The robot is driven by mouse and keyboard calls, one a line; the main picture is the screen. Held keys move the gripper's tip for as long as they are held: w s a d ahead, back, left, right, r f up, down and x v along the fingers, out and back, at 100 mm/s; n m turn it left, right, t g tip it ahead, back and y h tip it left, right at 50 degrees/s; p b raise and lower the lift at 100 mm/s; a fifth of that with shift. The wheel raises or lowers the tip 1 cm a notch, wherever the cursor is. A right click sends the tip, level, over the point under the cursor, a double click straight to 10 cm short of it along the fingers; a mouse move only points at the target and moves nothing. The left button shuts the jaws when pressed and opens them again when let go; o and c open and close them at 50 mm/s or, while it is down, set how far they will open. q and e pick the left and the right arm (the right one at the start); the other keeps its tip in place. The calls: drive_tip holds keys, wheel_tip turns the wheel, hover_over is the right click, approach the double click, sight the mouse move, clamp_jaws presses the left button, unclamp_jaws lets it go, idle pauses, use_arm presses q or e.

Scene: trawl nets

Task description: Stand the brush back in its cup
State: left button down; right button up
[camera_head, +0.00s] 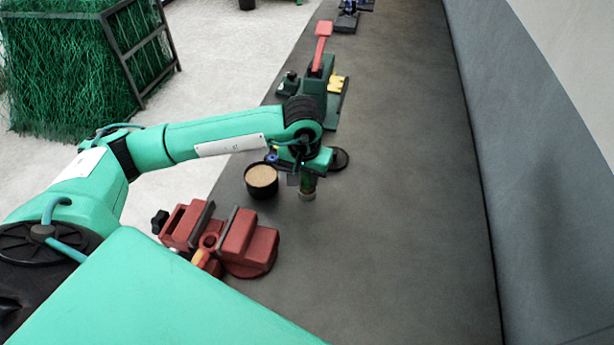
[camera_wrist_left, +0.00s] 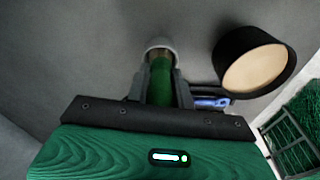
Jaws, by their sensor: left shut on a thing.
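My left gripper (camera_head: 308,178) is shut on the brush (camera_head: 307,189), over the grey bench. In the left wrist view the brush (camera_wrist_left: 160,85) shows a green body between the fingers (camera_wrist_left: 162,88) and a pale grey round end pointing away from the gripper. In the head view this pale end is lowest, and the brush looks roughly upright. I cannot tell whether it touches the bench. The black cup (camera_head: 261,184), with a tan inside, stands just left of the brush and apart from it. In the left wrist view the cup (camera_wrist_left: 234,52) is right of the brush.
A red vise (camera_head: 250,246) stands nearer me. A green tool with a red lever (camera_head: 321,45) is farther along the bench. A dark disc (camera_head: 341,159) lies just beyond the gripper. A blue-handled item (camera_wrist_left: 212,102) lies near the cup. The right side of the bench (camera_head: 410,200) is clear.

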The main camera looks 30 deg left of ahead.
use_arm(q)
drive_tip(key=c, duration=1.2)
unclamp_jaws()
drive_tip(key=shift+f, duration=0.1)
